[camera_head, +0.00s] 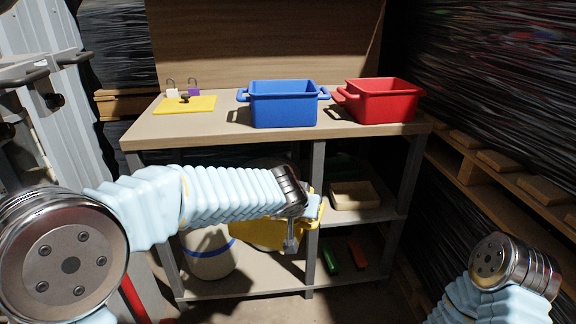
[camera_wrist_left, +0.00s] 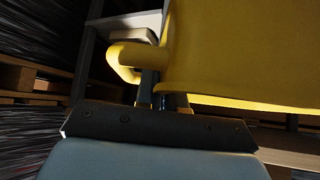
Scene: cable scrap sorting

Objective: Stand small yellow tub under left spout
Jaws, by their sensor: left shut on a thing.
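The yellow tub (camera_head: 262,236) hangs in front of the workbench's lower shelves in the head view, partly hidden behind my left arm. In the left wrist view the tub (camera_wrist_left: 240,50) fills the upper right, with its looped handle (camera_wrist_left: 122,62) to the left. My left gripper (camera_head: 291,240) is shut on the tub at its handle side; its fingers (camera_wrist_left: 162,92) show beside the handle in the wrist view. The exact grip is partly hidden. My right arm shows at the lower right, but its gripper is out of view. I cannot make out a spout.
The workbench (camera_head: 222,138) carries a blue tub (camera_head: 284,104), a red tub (camera_head: 384,101) and a yellow board (camera_head: 186,105) with small padlocks. A white bucket (camera_head: 207,260) and a beige tray (camera_head: 354,195) are on the shelves below. Dark wrapped stacks on pallets (camera_head: 490,180) border the right.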

